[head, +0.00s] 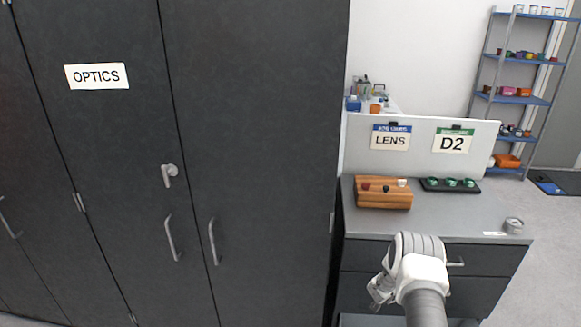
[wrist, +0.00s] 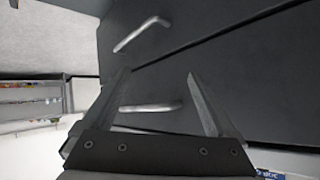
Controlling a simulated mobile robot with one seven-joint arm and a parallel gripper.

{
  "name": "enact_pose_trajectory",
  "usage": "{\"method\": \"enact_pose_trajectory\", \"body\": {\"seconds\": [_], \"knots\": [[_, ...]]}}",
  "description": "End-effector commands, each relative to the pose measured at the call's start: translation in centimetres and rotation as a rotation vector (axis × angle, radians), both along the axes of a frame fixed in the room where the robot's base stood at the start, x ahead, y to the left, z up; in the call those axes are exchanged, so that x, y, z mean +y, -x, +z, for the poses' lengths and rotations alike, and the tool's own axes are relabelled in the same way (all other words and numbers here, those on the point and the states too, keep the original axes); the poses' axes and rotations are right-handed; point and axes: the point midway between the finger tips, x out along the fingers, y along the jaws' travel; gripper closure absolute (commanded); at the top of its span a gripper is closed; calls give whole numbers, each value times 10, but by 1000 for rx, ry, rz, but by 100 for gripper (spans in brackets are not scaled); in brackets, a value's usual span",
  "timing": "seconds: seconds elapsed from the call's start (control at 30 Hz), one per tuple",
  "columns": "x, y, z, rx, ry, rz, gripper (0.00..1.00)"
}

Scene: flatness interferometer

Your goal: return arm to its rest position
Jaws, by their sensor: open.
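My gripper (wrist: 157,75) is open in the wrist view, with its two fingers apart and nothing held between them. Dark cabinet doors fill much of that view beyond the fingers. One silver door handle (wrist: 150,107) shows between the fingers, and another handle (wrist: 142,33) lies farther up. I cannot tell how far the handles are from the fingertips. In the head view my white and grey arm is in the lower right, in front of the drawer unit (head: 490,262). My fingers cannot be made out there.
A tall dark cabinet labelled OPTICS (head: 97,76) fills the left, doors shut. The grey worktop (head: 450,212) holds a wooden block (head: 384,198), a black tray (head: 432,187) with green items and a tape roll (head: 513,225). A blue shelf rack (head: 518,98) stands behind.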

Motion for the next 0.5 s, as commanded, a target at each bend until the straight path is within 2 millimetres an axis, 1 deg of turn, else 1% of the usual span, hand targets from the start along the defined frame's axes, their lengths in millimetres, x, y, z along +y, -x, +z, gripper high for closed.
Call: {"method": "enact_pose_trajectory", "body": {"seconds": [0.03, 0.07, 0.1, 0.17, 0.2, 0.33, 0.47, 0.5], "knots": [[8, -15, 27, -13, -15, 35, 8], [13, -21, 40, -15, -25, 57, 8], [20, -29, 57, -19, -38, 84, 8], [31, -38, 82, -22, -55, 126, 8], [38, -43, 98, -23, -66, 150, 8], [60, -54, 147, -24, -93, 231, 8], [85, -58, 199, -20, -120, 312, 8], [93, -57, 215, -18, -127, 339, 8]]}}
